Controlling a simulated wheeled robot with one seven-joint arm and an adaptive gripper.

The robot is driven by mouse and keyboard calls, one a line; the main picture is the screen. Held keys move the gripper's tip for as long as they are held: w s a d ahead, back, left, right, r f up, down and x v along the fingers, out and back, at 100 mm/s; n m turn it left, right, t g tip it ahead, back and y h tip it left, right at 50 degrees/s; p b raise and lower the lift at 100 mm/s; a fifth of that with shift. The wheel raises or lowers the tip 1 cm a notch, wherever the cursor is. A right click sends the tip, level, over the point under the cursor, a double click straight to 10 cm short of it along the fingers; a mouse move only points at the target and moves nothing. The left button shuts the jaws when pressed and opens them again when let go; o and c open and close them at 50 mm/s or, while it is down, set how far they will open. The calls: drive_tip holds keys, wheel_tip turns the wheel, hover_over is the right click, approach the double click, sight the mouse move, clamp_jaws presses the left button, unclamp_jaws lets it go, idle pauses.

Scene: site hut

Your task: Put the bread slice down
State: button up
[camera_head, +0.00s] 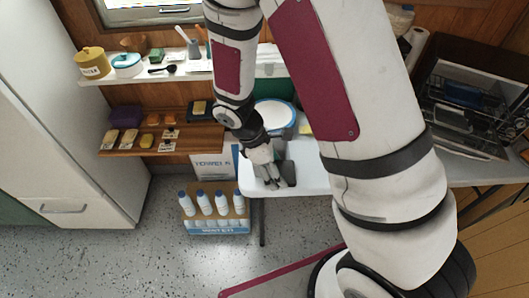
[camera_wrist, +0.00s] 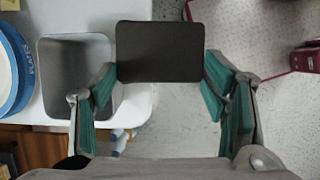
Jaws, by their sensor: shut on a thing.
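A dark brown flat slab with rounded corners, which I take for the bread slice (camera_wrist: 160,50), is between my fingertips in the wrist view. My gripper (camera_wrist: 160,80) is shut on it, with green-padded fingers at its left and right edges. The slab overlaps the edge of the white table in that view, with floor showing to its right.
A grey tray (camera_wrist: 48,85) is on the white table (camera_head: 313,180), left of the slab in the wrist view. A blue-rimmed round plate (camera_head: 275,112) is farther back. A crate of white bottles (camera_head: 217,226) stands on the floor. A shelf (camera_head: 185,140) holds small goods.

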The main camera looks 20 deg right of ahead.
drive_tip(key=shift+w+d+f, duration=0.1)
drive_tip(key=shift+w+f, duration=0.65)
drive_tip(key=shift+w, duration=1.25)
drive_tip(key=shift+w+d+f, duration=0.1)
drive_tip(key=shift+w+f, duration=0.7)
drive_tip(key=shift+w, duration=1.25)
drive_tip(key=shift+w+d+f, duration=0.1)
drive_tip(key=shift+w+f, duration=0.65)
drive_tip(key=shift+w, duration=1.25)
drive_tip(key=shift+f, duration=0.25)
drive_tip(key=shift+f, duration=0.1)
drive_tip(key=shift+s+a+f, duration=0.1)
drive_tip(key=shift+s+f, duration=0.05)
drive_tip(key=shift+f, duration=0.25)
drive_tip(key=c, duration=0.5)
drive_tip(key=o, duration=1.6)
drive_tip(key=shift+f, duration=0.1)
drive_tip(key=shift+c, duration=0.2)
